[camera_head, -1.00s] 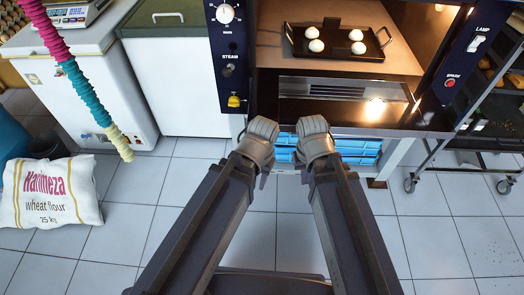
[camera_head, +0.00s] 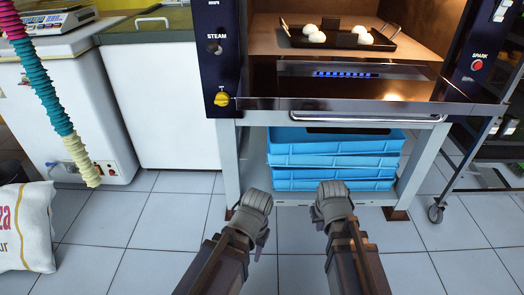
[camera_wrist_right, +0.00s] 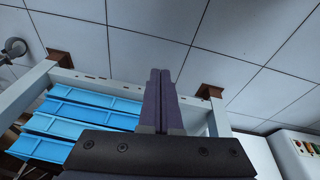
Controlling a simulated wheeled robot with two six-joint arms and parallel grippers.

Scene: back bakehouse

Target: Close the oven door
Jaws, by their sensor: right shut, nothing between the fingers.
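The oven door (camera_head: 300,103) is open, folded down to about level below the lit oven chamber. Its bar handle (camera_head: 367,118) runs along the front edge. My right gripper (camera_wrist_right: 160,72) is shut and empty in the right wrist view, its two dark fingers together over the floor. In the head view my right gripper (camera_head: 327,232) is below and in front of the door, not touching it. My left gripper (camera_head: 261,250) hangs beside it, also apart from the door; its fingers are mostly hidden by the wrist.
A black tray (camera_head: 345,42) with several white dough balls is in the oven chamber. Blue crates (camera_head: 335,160) are stacked under the oven. A wheeled rack (camera_head: 480,180) stands right, a white freezer (camera_head: 60,110) and flour sack (camera_head: 25,225) left. The tiled floor in front is clear.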

